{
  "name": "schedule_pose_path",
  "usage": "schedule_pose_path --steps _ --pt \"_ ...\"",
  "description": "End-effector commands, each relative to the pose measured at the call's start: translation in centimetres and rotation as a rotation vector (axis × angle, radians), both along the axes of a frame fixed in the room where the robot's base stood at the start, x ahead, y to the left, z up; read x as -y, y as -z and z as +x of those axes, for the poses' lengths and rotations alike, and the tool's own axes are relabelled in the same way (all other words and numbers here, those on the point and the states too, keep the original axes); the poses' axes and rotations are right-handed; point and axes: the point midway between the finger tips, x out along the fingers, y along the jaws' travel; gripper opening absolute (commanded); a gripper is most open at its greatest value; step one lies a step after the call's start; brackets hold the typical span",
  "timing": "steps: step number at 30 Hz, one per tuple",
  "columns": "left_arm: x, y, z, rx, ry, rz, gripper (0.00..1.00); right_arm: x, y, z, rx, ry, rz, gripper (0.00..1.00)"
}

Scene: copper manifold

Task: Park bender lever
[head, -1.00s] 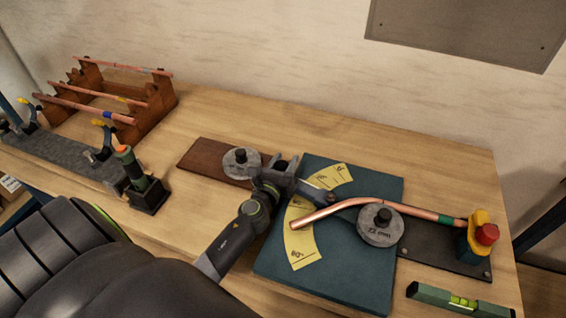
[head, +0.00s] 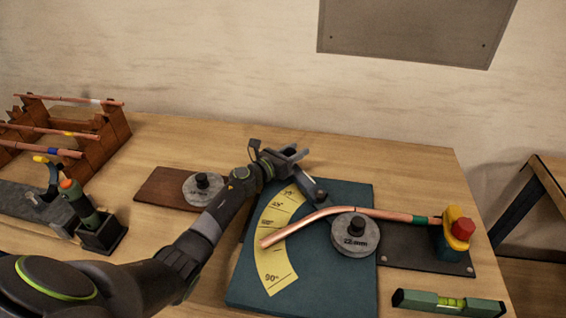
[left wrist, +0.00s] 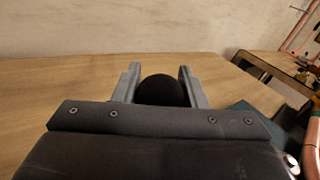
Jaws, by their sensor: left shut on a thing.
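The bender is a teal plate (head: 300,289) with a grey 22 mm die (head: 356,241) and a yellow angle scale (head: 275,262). A bent copper tube (head: 385,213) runs over the die to a yellow and red clamp (head: 458,230) at the right. The bender lever (head: 312,186) is a dark arm pointing up and left from the die. My left gripper (head: 290,154) is at the lever's far end; in the left wrist view its fingers (left wrist: 160,85) are shut on a round black knob (left wrist: 160,90). My right gripper is not in view.
A spare die (head: 203,190) sits on a brown board (head: 158,188) left of the plate. A wooden rack (head: 108,143) with copper tubes stands at the left, near a torch in a holder (head: 99,232). A green level (head: 425,304) lies at the front right. The table behind the plate is clear.

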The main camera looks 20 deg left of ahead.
Motion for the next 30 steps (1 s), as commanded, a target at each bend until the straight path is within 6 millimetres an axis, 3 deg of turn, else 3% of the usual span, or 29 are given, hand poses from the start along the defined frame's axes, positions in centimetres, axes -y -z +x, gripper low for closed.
schedule_pose_path --steps 17,18,22,30 --pt "0.7 -0.05 0.78 -0.002 0.036 0.001 0.0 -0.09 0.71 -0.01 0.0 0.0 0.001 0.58" --pt "0.7 -0.06 0.79 -0.001 0.036 0.001 0.43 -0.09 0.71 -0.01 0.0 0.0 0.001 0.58" --pt "0.68 -0.03 0.77 -0.001 0.035 0.001 0.59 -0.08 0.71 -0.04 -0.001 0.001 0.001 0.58" --pt "0.59 0.02 0.69 -0.002 0.034 0.001 0.59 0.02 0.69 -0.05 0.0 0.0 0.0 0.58"
